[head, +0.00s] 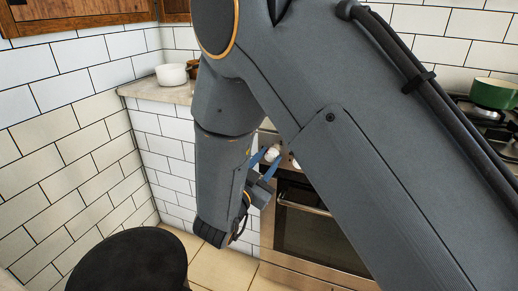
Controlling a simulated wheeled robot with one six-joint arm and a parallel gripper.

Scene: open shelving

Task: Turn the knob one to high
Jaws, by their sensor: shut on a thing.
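A pale knob (272,153) is on the front panel of the steel oven (288,266), near its upper left corner. My gripper (269,157) reaches the panel with its blue fingers on either side of this knob and is shut on it. The knob's pointer and markings are too small to read, so its setting cannot be told. A second pale knob (295,163) shows partly just to the right, beside my arm. My arm hides the rest of the knob row.
A green pot (494,93) stands on the hob at the right. A white bowl (172,75) and a brown pot (193,68) are on the counter (160,93) at the left. The oven door handle (303,208) sticks out below the knobs. A tiled wall closes off the left.

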